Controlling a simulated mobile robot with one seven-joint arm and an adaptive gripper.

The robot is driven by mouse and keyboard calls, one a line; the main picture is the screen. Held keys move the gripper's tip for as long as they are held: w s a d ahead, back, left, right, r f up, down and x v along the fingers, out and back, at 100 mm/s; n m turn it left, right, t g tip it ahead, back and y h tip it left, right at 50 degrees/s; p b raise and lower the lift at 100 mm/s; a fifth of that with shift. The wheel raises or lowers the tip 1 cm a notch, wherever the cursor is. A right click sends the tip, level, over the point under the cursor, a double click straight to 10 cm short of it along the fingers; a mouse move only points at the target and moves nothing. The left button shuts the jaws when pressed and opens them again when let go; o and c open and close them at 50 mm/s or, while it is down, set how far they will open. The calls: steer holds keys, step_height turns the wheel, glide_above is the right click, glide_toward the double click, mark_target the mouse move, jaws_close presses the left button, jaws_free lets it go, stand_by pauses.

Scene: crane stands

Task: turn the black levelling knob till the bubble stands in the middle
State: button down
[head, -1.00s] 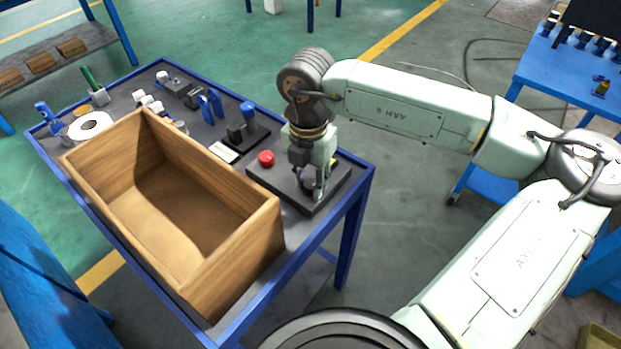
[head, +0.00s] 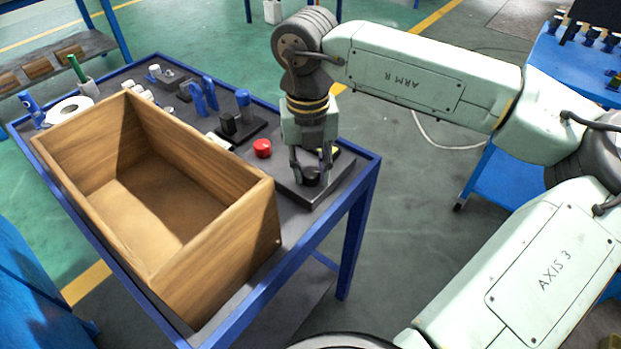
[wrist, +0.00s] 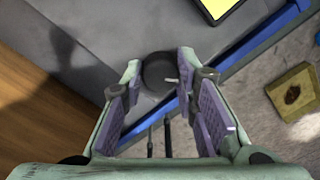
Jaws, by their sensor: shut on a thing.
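The black levelling knob (head: 310,174) sits on a dark base plate (head: 292,190) near the cart's right corner. In the wrist view the knob (wrist: 157,71) shows as a dark round top between the fingertips. My gripper (head: 311,170) points down over it and is shut on it, with a finger on each side; the wrist view shows the two purple-padded fingers (wrist: 160,70). A yellow-faced piece (wrist: 222,6) with a dark border is cut off at the wrist view's top edge. No bubble can be made out.
A red button (head: 262,148) stands left of the knob. A large open wooden box (head: 215,248) fills the cart's front left. Blue-handled tools (head: 205,95) and a white roll (head: 69,109) lie behind it. The blue cart rim (head: 352,180) runs close right of the plate.

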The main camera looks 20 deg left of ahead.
mark_target(310, 173)
steer(key=n+b, duration=0.3)
steer(key=n, duration=0.3)
steer(key=shift+f+b, duration=0.15)
steer(key=shift+b, duration=0.15)
steer(key=n+b, duration=0.1)
steer(key=n, duration=0.5)
steer(key=shift+b, duration=0.3)
steer(key=shift+n, duration=0.4)
steer(key=c, duration=1.2)
jaws_free()
steer(key=shift+c, duration=0.2)
steer(key=shift+r, duration=0.25)
step_height(310, 173, up, 12)
steer(key=shift+s, duration=0.15)
steer(key=shift+f, duration=0.1)
